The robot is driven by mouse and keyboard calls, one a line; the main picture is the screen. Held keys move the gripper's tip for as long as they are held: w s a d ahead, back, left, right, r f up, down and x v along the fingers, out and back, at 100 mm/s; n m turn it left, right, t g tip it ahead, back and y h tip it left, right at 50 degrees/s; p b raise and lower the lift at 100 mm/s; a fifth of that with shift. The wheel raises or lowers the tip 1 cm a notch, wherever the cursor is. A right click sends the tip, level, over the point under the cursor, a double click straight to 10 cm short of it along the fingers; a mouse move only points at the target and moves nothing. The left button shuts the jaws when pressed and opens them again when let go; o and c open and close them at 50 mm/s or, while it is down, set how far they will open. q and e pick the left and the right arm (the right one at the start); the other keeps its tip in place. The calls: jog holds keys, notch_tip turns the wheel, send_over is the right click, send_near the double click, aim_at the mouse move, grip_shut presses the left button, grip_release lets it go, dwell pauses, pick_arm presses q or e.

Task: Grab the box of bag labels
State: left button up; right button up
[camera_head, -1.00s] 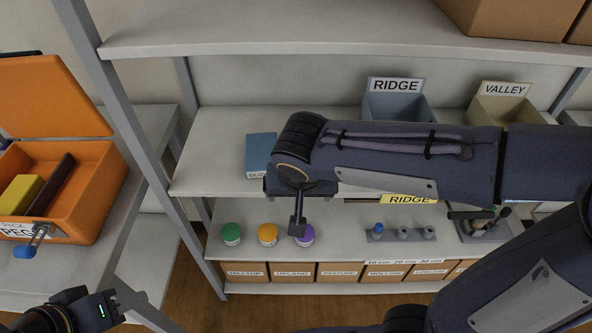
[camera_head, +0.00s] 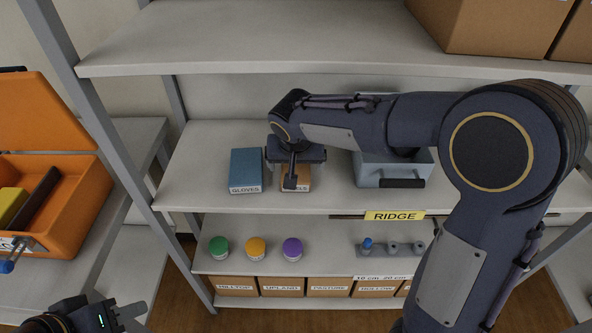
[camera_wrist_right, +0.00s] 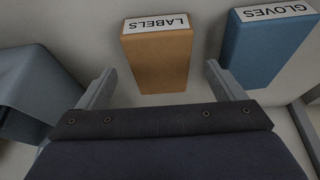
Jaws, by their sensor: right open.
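The orange-brown labels box (camera_head: 297,180) stands on the middle shelf, partly hidden behind my right gripper in the head view. In the right wrist view the labels box (camera_wrist_right: 158,62) is upside down in the picture, with its white LABELS strip at the top. My right gripper (camera_head: 291,184) is open; in the right wrist view its fingers (camera_wrist_right: 160,78) lie on either side of the box's near end, with gaps, and nothing is between them and shut on. My left gripper (camera_head: 128,312) is low at the left, empty and away from the shelf; its jaw opening is unclear.
The blue gloves box (camera_head: 246,170) stands close beside the labels box, also in the right wrist view (camera_wrist_right: 262,50). A grey-blue bin (camera_head: 375,171) stands on the other side. The upper shelf (camera_head: 250,58) overhangs. Coloured jars (camera_head: 256,248) stand below.

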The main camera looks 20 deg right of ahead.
aim_at(296, 169)
jog(key=x, duration=0.3)
jog(key=shift+f, duration=0.1)
jog(key=shift+c, duration=0.4)
jog(key=c, duration=1)
jog(key=shift+c, duration=0.2)
